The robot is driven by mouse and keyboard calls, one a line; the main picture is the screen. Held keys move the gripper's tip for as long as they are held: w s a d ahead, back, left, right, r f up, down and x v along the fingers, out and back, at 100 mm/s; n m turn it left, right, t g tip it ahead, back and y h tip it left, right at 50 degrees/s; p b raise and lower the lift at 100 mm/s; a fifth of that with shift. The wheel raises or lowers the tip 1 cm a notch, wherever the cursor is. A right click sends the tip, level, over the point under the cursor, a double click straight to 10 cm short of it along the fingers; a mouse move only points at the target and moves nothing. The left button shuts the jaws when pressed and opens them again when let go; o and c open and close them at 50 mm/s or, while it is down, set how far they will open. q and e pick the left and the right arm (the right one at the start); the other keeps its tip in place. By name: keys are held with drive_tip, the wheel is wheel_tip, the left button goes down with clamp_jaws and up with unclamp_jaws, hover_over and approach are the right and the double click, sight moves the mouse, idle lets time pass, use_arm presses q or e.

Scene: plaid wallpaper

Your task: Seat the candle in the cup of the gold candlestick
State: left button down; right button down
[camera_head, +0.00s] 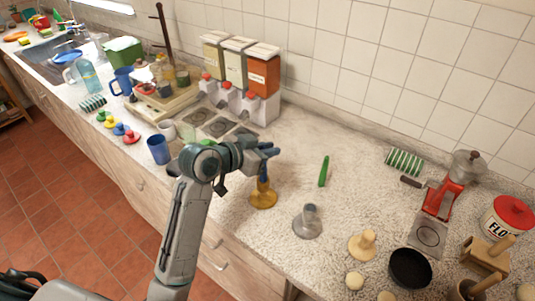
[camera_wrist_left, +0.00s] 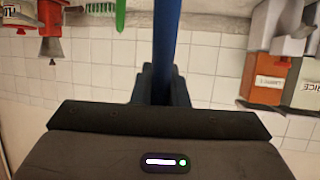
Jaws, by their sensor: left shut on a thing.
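My left gripper (camera_head: 268,151) is shut on a slim blue candle. In the left wrist view the candle (camera_wrist_left: 165,35) runs between the fingers and out of the top edge. In the head view, the candle's blue lower part (camera_head: 263,172) shows below the fingers, upright over the gold candlestick (camera_head: 263,198). The candlestick stands on the counter directly beneath the gripper. The gripper and candle cover its cup, so I cannot tell whether the candle's end is inside or just above it. My right gripper is not in view.
A grey candlestick (camera_head: 307,223) stands to the right, with a green stick-like item (camera_head: 323,171) behind it. A blue cup (camera_head: 158,150) is at left. Dispensers (camera_head: 262,78) stand at the back. A black pan (camera_head: 410,268) and flour canister (camera_head: 508,218) are at right.

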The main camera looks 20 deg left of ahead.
use_arm(q)
drive_tip(key=shift+s+f, duration=0.1)
drive_tip(key=shift+f, duration=0.6)
drive_tip(key=shift+f+p, duration=0.35)
drive_tip(key=shift+f, duration=0.25)
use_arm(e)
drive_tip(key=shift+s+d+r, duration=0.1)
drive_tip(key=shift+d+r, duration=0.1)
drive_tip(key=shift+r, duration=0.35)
use_arm(q)
drive_tip(key=shift+f, duration=0.1)
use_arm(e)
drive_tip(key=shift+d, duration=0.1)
use_arm(q)
drive_tip(key=c, duration=1.9)
unclamp_jaws()
drive_tip(key=shift+f, duration=0.1)
drive_tip(key=o, duration=0.5)
drive_tip(key=shift+c, duration=0.2)
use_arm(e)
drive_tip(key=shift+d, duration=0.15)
use_arm(q)
drive_tip(key=shift+r, duration=0.2)
